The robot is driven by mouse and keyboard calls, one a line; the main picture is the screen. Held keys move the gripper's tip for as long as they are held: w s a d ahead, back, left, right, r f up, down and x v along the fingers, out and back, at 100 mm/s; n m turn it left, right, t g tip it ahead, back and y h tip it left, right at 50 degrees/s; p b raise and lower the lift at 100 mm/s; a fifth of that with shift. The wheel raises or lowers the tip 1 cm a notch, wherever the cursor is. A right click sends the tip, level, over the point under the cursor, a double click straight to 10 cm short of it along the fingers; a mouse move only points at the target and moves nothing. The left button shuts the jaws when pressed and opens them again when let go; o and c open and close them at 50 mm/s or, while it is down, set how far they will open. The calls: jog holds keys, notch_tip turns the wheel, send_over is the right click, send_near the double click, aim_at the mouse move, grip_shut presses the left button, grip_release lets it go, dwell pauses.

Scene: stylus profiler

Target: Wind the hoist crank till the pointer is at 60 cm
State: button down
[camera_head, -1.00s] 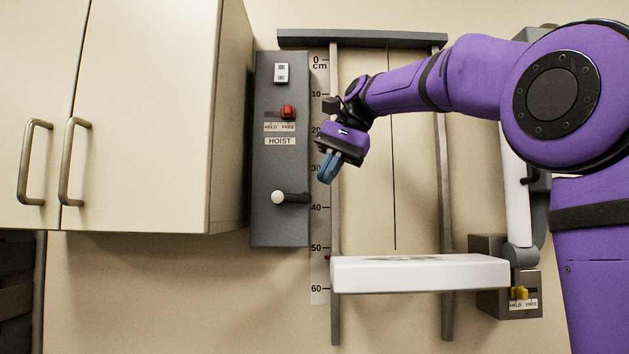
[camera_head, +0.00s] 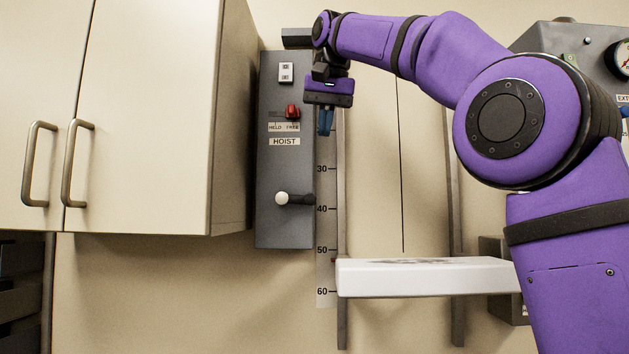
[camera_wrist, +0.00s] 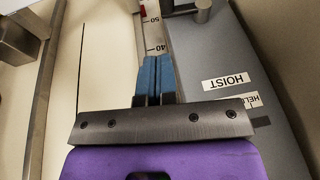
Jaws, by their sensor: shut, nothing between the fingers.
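The hoist panel (camera_head: 270,225) is a tall grey box on the wall. Its crank has a white knob (camera_head: 282,198) pointing left from a dark arm. A red lever (camera_head: 293,111) above sits at the FREE side of its HELD/FREE label. The scale (camera_head: 325,230) runs down beside the panel. The small red pointer (camera_head: 333,260) is a little below 50, well above 60; a red mark also shows near 50 in the wrist view (camera_wrist: 142,11). My gripper (camera_head: 325,131) is shut and empty, fingers down, right of the red lever and above the crank.
A white platform (camera_head: 420,278) hangs across two vertical rails below my arm. A cream cupboard (camera_head: 150,120) with two metal handles stands close on the left of the panel. A grey box with a gauge (camera_head: 622,60) is at the far right. Wall space below the panel is clear.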

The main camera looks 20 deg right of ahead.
send_near(309, 223)
jog(key=s, duration=0.3)
jog(key=shift+w+a+f, duration=0.1)
jog(key=shift+a+f, duration=0.2)
jog(key=shift+a, duration=0.2)
jog(key=shift+f, duration=0.1)
jog(key=shift+d+f+y, duration=0.1)
jog(key=shift+f+y, duration=0.05)
jog(key=shift+y, duration=0.15)
jog(key=shift+f, duration=0.15)
jog(key=shift+w+a+f+m+t+y, duration=0.2)
jog(key=shift+f+t+y, duration=0.45)
jog(key=shift+f+y, duration=0.65)
jog(key=shift+s+a+f+m+t+y, duration=0.15)
jog(key=shift+f+m+t+y, duration=0.2)
jog(key=shift+f+t+y, duration=0.65)
jog(key=shift+w+a+f+m+t+y, duration=0.15)
jog(key=shift+f+m+t+y, duration=0.15)
jog(key=shift+f+y, duration=1.2)
jog(key=shift+f, duration=0.15)
